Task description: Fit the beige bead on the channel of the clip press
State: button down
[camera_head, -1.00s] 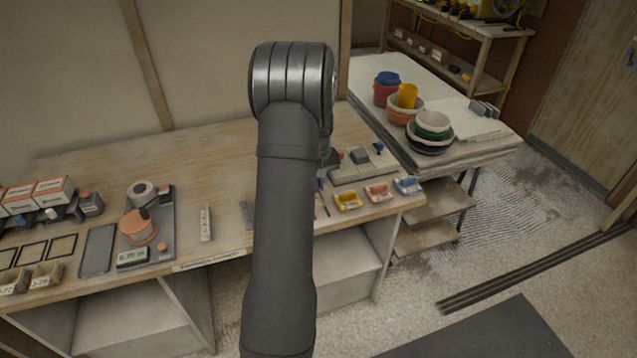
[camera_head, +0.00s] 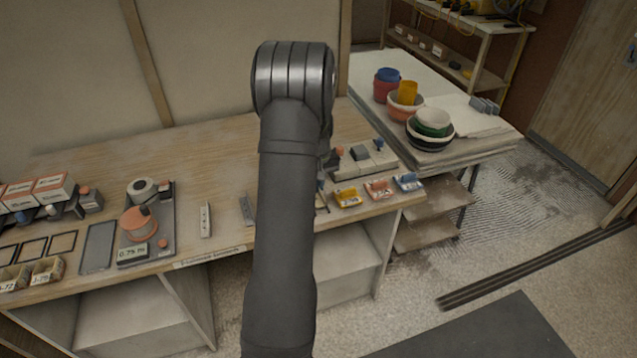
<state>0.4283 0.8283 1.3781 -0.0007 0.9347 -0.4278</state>
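My arm crosses the middle of the view and hides my gripper and part of the bench behind it. A grey fixture (camera_head: 376,167) with blocks, a red knob and a blue knob stands on the right end of the bench, partly hidden by my arm. It may be the clip press, but its channel cannot be made out. I cannot pick out the beige bead. A yellow holder (camera_head: 347,198), a pink holder (camera_head: 379,190) and a blue holder (camera_head: 408,182) sit along the front edge.
A grey tray (camera_head: 160,247) with an orange round part and a small display stands at left, near boxes (camera_head: 54,188) and bins (camera_head: 47,271). Narrow plates (camera_head: 205,221) lie at the bench's middle. Stacked bowls (camera_head: 431,124) stand on the right table. The bench behind the plates is clear.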

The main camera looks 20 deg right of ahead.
jog(key=shift+f, duration=0.25)
dwell(0.3)
jog(key=shift+f, duration=0.5)
jog(key=shift+f, duration=0.1)
dwell(0.4)
jog(key=c, duration=1.3)
grip_release()
jog(key=shift+o, duration=0.2)
jog(key=shift+r, duration=3.5)
jog(key=shift+f, duration=0.1)
